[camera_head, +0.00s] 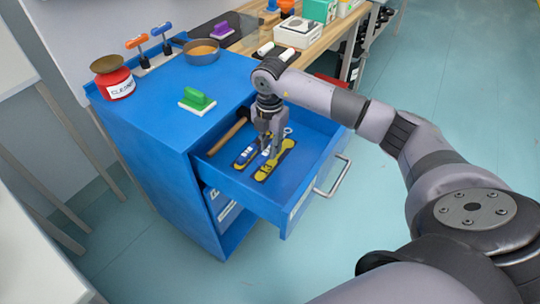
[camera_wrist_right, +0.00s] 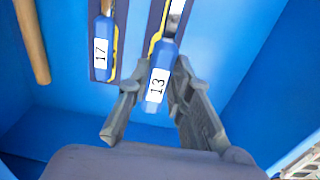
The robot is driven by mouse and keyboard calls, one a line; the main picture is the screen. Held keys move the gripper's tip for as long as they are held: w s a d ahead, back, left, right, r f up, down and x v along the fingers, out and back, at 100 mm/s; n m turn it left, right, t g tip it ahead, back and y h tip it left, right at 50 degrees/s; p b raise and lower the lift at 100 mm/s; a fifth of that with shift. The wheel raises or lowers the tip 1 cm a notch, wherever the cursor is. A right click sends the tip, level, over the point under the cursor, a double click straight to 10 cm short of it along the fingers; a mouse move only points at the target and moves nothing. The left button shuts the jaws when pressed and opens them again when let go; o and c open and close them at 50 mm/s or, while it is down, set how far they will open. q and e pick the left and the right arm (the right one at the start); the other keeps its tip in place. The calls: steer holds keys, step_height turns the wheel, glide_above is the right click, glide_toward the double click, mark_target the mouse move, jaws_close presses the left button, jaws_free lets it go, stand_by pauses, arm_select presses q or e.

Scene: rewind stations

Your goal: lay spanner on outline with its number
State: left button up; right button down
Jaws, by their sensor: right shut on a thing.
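My right gripper (camera_head: 268,142) is over the open blue drawer (camera_head: 222,178). In the wrist view its fingers (camera_wrist_right: 155,90) are shut on the spanner 13 (camera_wrist_right: 160,78), which has a blue handle and a white label. Below it lies a dark plate with a yellow spanner outline (camera_head: 265,171); the spanner covers part of it in the wrist view. I cannot tell whether the spanner touches the plate. Spanner 17 (camera_wrist_right: 102,45), also blue-handled, lies on its own dark plate to the left. It also shows in the head view (camera_head: 245,156). My left gripper is out of view.
A wooden-handled tool (camera_head: 228,136) lies at the drawer's left side. The drawer's handle (camera_head: 333,177) sticks out in front.

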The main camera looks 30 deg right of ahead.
mark_target(270, 164)
steer(key=shift+f, duration=2.4)
steer(key=shift+f, duration=0.1)
steer(key=c, duration=1.4)
jaws_free()
steer(key=shift+c, duration=0.2)
step_height(270, 164, up, 12)
steer(key=shift+r, duration=0.15)
